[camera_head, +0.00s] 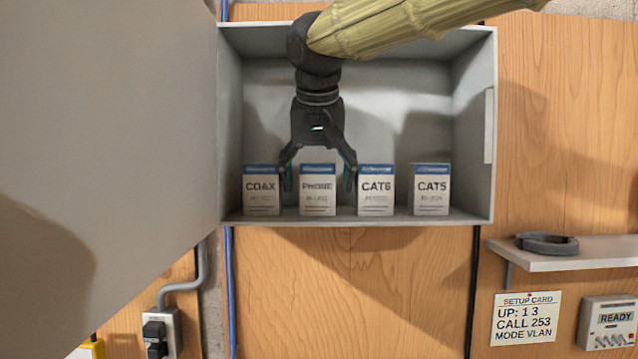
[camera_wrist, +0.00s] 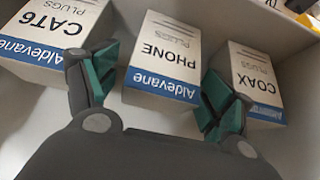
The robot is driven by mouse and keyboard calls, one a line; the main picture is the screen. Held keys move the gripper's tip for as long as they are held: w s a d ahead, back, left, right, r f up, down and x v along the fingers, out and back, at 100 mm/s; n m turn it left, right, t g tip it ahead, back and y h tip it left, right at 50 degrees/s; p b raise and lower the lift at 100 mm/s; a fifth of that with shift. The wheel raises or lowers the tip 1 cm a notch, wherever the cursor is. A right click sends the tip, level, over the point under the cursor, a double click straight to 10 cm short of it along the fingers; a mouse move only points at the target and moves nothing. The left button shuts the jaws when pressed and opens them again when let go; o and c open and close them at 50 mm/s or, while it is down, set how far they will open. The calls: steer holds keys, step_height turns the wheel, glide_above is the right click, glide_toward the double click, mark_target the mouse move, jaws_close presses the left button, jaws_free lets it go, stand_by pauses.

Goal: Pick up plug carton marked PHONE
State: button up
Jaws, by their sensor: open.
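The PHONE plug carton (camera_head: 317,193) is white with a blue top band and stands upright in the grey wall cabinet, second from the left. My gripper (camera_head: 318,182) is open and points down, with one finger on each side of this carton and gaps showing beside it. In the wrist view the PHONE carton (camera_wrist: 163,60) appears upside down between the fingers of my gripper (camera_wrist: 155,88). The COAX carton (camera_head: 261,191) stands to its left, and the CAT6 carton (camera_head: 376,192) to its right, each close to a finger. The CAT5 carton (camera_head: 432,191) stands farthest right.
The cabinet (camera_head: 480,120) has side walls and a low front edge. Its grey door (camera_head: 110,120) stands open at left. At right, a small shelf (camera_head: 590,254) holds a dark ring (camera_head: 547,243), above a setup card (camera_head: 526,318) and a READY box (camera_head: 608,324).

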steer(key=shift+s, duration=0.1)
steer(key=c, duration=1.2)
